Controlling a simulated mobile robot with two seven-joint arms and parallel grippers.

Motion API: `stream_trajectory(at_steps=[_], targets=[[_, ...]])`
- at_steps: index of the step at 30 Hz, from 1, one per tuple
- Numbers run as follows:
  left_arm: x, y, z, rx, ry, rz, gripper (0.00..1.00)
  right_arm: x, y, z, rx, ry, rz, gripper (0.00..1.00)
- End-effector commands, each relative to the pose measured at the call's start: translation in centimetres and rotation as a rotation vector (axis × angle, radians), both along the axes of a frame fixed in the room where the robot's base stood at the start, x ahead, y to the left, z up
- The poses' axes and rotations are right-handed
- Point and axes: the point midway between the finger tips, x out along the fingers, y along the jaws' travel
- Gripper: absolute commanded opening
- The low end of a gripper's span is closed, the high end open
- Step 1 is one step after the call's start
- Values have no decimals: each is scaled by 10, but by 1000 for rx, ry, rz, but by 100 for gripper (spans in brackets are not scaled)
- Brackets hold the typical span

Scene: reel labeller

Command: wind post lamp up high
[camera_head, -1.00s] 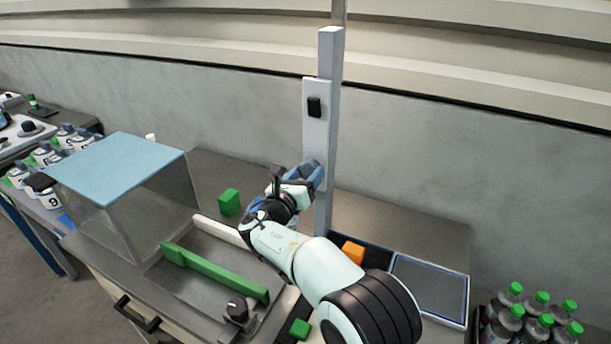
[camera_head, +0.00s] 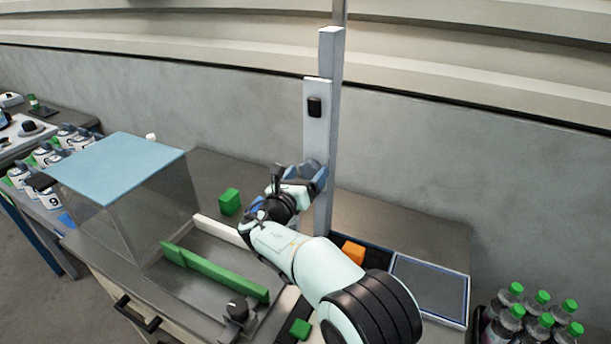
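The grey post (camera_head: 331,60) stands upright at the back of the bench. A pale panel (camera_head: 316,132) on its front carries a small black switch-like piece (camera_head: 314,106). My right gripper (camera_head: 300,176) is beside the post, just below the panel, with blue-grey parts at its tip. I cannot tell whether its fingers are open or shut, or whether they touch the post. The lamp itself cannot be made out; a warm glow lies on the bench right of the post. My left gripper is not in view.
A clear box with a blue lid (camera_head: 118,166) stands at the left. A green bar (camera_head: 215,273), a green block (camera_head: 229,202) and an orange block (camera_head: 352,252) lie on the bench. A flat dark pad (camera_head: 430,285) is at the right, with several green-capped bottles (camera_head: 540,318) beyond it.

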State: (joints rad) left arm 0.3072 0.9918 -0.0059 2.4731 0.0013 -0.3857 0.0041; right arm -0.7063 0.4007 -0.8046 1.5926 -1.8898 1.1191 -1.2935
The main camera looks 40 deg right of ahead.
Motion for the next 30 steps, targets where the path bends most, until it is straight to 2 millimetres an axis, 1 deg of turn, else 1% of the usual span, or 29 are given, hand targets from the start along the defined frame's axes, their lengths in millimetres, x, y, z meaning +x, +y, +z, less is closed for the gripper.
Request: stream_trajectory(at_steps=[4, 7, 11, 18, 21, 25, 30], targets=[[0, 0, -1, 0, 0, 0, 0, -1, 2, 0, 0, 0, 0, 84], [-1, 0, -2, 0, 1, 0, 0, -5, 12, 0, 1, -1, 2, 84], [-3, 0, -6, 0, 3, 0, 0, -17, 34, -1, 2, 0, 5, 84], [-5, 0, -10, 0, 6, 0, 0, -42, 83, -1, 2, 0, 5, 84], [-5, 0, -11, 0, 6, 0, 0, -51, 98, 0, 0, 0, 4, 84], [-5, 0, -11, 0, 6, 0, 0, -58, 112, 0, 2, 0, 2, 84], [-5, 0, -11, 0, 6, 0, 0, -62, 119, 0, 1, 0, 0, 84]])
